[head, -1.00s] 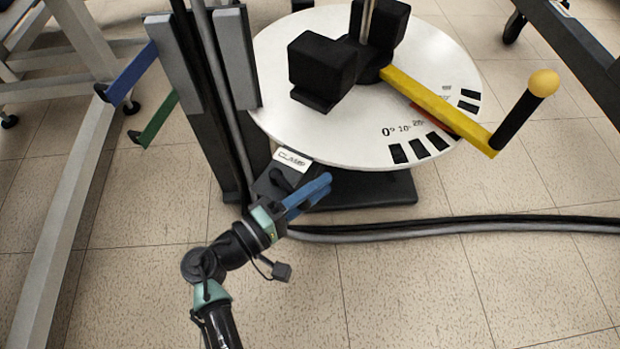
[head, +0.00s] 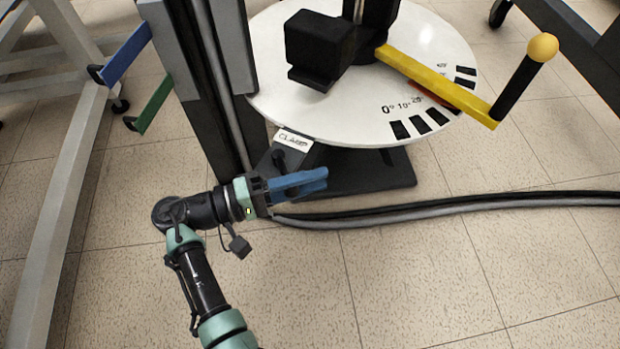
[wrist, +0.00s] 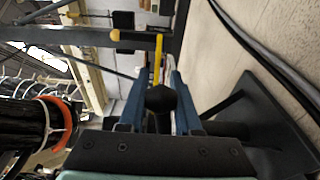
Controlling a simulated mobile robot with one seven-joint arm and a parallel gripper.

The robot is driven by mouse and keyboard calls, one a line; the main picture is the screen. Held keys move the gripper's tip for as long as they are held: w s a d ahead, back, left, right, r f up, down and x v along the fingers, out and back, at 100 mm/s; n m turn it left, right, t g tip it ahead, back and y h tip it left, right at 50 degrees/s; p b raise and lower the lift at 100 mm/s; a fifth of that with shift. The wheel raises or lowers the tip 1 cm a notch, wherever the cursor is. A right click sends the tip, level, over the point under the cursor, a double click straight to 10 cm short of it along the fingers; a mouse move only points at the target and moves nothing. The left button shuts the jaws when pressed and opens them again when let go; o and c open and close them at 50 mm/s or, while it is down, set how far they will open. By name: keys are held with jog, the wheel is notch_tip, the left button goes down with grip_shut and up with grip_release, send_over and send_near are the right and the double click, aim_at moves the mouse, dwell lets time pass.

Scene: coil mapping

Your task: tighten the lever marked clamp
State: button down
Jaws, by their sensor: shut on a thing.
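The clamp lever (head: 279,158) is a small black handle below a white label reading CLAMP (head: 293,139), at the front edge of the round white table. My gripper (head: 318,180) has blue fingers pointing right, at the lever. In the wrist view the lever's round black knob (wrist: 160,98) sits between the two blue fingers (wrist: 160,82), which are shut on it. The fingers and wrist hide part of the lever in the head view.
The white round table (head: 290,100) carries a black block (head: 320,50) and a yellow arm (head: 430,80) with a yellow-knobbed black handle. Blue (head: 124,55) and green (head: 155,103) levers stick out at left. Dark cables (head: 450,205) run along the floor at right.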

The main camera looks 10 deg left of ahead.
jog(key=c, duration=0.9)
grip_release()
jog(key=shift+p+v, duration=1.75)
jog(key=shift+v, duration=4.8)
